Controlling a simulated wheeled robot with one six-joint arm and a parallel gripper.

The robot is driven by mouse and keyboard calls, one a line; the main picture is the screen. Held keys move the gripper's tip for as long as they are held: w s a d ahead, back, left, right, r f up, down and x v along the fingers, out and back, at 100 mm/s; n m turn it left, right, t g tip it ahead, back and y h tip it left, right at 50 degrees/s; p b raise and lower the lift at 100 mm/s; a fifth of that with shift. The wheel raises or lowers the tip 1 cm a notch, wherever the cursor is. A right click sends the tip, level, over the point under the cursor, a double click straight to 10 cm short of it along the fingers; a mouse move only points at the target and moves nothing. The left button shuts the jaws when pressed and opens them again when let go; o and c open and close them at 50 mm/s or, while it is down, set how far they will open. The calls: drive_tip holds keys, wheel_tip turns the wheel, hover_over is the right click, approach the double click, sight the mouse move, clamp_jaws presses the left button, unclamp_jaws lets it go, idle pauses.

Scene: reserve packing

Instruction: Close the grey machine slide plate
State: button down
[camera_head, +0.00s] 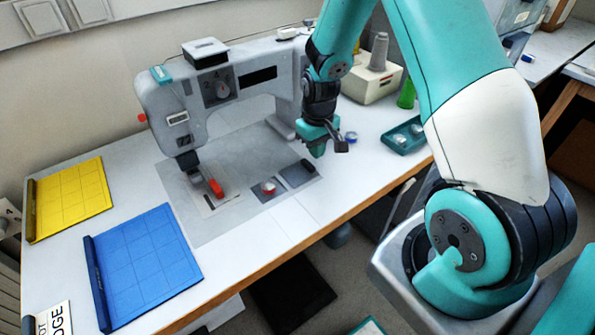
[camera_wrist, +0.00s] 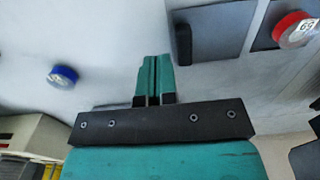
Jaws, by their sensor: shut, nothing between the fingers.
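The grey machine slide plate (camera_head: 296,175) lies flat in the bed of the sewing machine, to the right of a dark opening (camera_head: 259,194). A red and white bobbin (camera_head: 268,187) sits in that opening, so the opening is uncovered. In the wrist view the slide plate (camera_wrist: 218,38) is at the upper right, with a black raised grip (camera_wrist: 183,45) on its left edge; the bobbin (camera_wrist: 295,30) is at the right edge. My gripper (camera_head: 341,146) is above the table, to the right of the plate and apart from it. Its fingers (camera_wrist: 155,62) are shut and empty.
The white sewing machine (camera_head: 215,85) stands behind the plate, with a red item (camera_head: 216,187) by its needle. A blue roll (camera_head: 351,137) and a teal tray (camera_head: 404,137) lie to the right. Yellow (camera_head: 70,195) and blue (camera_head: 150,262) mats lie left.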

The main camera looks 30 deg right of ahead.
sight(290, 177)
drive_tip(key=shift+f, duration=0.2)
drive_tip(key=shift+f+b, duration=0.9)
drive_tip(key=shift+f, duration=0.25)
drive_tip(key=shift+a, duration=0.15)
drive_tip(key=shift+s+a+p, duration=0.2)
drive_tip(key=shift+a+p, duration=0.2)
drive_tip(key=shift+a, duration=4.3)
drive_tip(key=shift+d, duration=0.2)
drive_tip(key=shift+d+r, duration=0.1)
drive_tip(key=shift+d, duration=0.35)
